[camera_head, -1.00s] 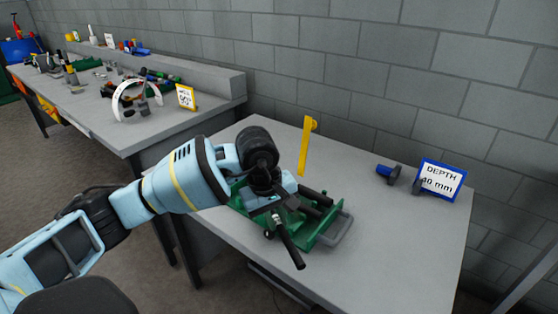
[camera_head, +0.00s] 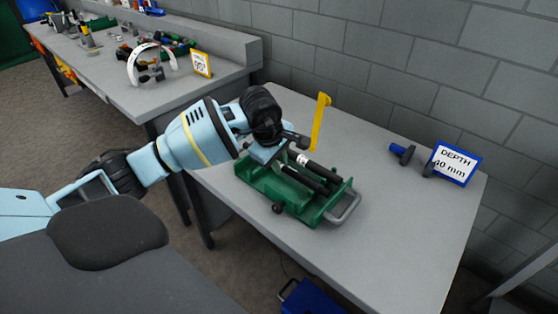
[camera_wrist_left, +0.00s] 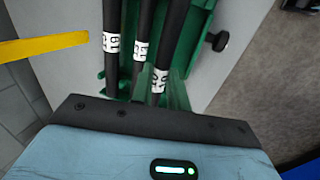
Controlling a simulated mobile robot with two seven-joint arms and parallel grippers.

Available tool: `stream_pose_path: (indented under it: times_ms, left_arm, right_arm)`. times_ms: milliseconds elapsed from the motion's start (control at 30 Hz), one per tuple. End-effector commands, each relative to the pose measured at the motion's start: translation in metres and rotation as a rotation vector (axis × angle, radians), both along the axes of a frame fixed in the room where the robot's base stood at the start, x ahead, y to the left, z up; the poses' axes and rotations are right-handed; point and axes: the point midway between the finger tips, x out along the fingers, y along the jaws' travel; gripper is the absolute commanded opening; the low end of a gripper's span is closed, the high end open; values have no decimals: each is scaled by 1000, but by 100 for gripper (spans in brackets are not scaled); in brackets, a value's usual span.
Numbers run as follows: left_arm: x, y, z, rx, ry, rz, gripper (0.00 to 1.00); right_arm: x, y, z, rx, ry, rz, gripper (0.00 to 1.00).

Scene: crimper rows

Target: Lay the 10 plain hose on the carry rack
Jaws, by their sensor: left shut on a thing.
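The green carry rack (camera_head: 330,208) stands on the grey bench with a grey loop handle at its near right end. Black hoses (camera_head: 318,170) lie lengthwise over it. In the left wrist view three black hoses (camera_wrist_left: 176,38) run side by side above the green rack (camera_wrist_left: 204,75), each with a white label; the labels are turned and hard to read. The rightmost is slightly slanted. My left gripper (camera_head: 277,154) is low over the rack's far left end, shut on a black hose.
A yellow upright piece (camera_head: 320,122) stands close behind the rack. A blue-and-black tool (camera_head: 402,153) and a blue-framed sign (camera_head: 455,163) reading depth, 40 mm, are at the bench's back right. Another cluttered bench (camera_head: 125,85) is at the left. The bench's front right is clear.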

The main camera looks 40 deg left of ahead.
Motion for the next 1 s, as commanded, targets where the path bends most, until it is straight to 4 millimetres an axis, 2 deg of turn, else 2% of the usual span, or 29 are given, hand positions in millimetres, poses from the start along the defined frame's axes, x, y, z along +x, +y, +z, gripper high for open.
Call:
stream_pose_path:
  times_ms: [300, 633, 1000]
  left_arm:
    - [-1, 0, -27, 1, 4, -1, 0]
    - [-1, 0, -54, 1, 3, -2, 0]
    - [0, 0, -62, 0, -1, -2, 0]
  right_arm:
    - [-8, 0, -15, -1, 23, 1, 52]
    - [-7, 1, -26, 1, 27, 1, 52]
    - [-6, 1, -30, 1, 27, 1, 52]
